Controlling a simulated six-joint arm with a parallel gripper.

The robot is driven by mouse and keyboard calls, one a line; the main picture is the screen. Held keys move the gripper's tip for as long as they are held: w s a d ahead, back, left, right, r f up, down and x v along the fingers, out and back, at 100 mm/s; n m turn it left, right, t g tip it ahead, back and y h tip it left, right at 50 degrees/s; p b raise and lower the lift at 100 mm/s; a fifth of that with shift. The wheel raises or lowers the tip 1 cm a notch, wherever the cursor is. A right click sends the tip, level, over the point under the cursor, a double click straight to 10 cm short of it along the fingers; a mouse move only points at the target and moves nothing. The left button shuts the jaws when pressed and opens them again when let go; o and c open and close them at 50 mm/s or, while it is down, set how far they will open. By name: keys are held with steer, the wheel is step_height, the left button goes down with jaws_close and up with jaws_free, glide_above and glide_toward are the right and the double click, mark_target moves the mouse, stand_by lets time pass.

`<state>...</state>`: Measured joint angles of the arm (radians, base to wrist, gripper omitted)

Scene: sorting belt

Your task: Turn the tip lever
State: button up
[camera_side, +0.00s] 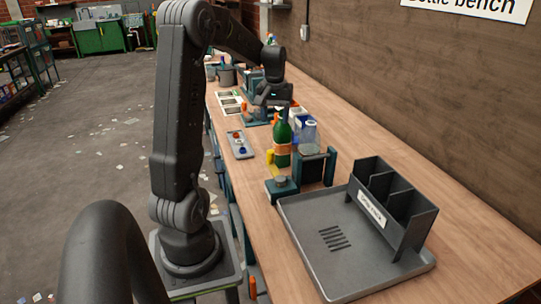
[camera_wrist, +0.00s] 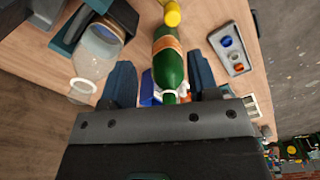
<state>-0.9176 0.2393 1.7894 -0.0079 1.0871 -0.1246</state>
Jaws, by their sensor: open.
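A yellow round-ended piece (camera_side: 271,158), possibly the tip lever, stands by the teal-and-grey fixture (camera_side: 310,165). Its yellow end (camera_wrist: 172,14) shows at the top of the wrist view; where it joins the fixture is not clear. My gripper (camera_side: 278,108) is over the bench, beyond the fixture and near the top of a green bottle (camera_side: 283,147) with an orange label. In the wrist view my gripper (camera_wrist: 160,68) is open, with two dark blue fingers. The green bottle (camera_wrist: 170,65) appears between them, but I cannot tell whether it touches them.
A clear bottle (camera_side: 308,131) stands beside the green one. A grey panel (camera_side: 239,145) with red and blue buttons lies left of the fixture. A grey tray (camera_side: 305,262) with a divided dark bin (camera_side: 417,222) occupies the near bench. The right bench strip is clear.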

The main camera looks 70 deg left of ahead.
mark_target(270, 151)
steer(key=shift+n, duration=0.3)
steer(key=f, duration=0.5)
steer(key=a+f, duration=0.1)
steer(key=f, duration=0.4)
steer(key=a+f, duration=0.1)
steer(key=f, duration=0.4)
steer(key=shift+s, duration=0.4)
steer(key=shift+r, duration=0.1)
steer(key=shift+c, duration=0.4)
jaws_close()
